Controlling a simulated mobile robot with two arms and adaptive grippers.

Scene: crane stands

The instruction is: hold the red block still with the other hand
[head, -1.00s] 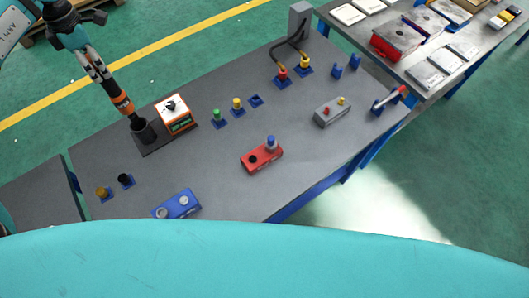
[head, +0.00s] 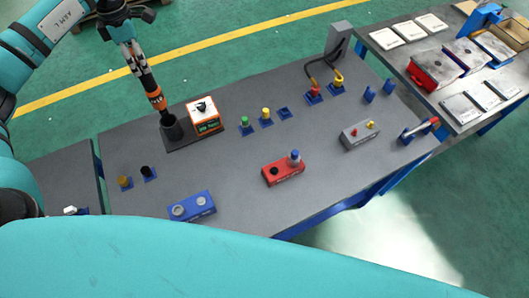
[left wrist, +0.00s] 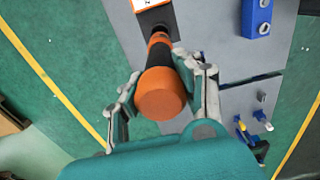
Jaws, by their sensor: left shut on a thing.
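The red block (head: 283,172) lies on the grey workbench (head: 240,200), right of its middle in the head view. It has a round black spot on its left part and a blue-topped peg at its right end. No gripper touches it. My left gripper (head: 147,76) is well to its left, shut on an orange and black tool (head: 157,100). The tool's lower end is at a dark cup (head: 172,130). In the left wrist view my left gripper (left wrist: 168,76) has its fingers on either side of the orange tool (left wrist: 162,92). My right gripper is not in view.
An orange and white box (head: 205,117) stands beside the cup. A blue block (head: 191,206) and a grey block (head: 360,134) flank the red block at a distance. Several small blue-based pegs and a cabled grey stand (head: 339,40) are behind. Bench is bare around the red block.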

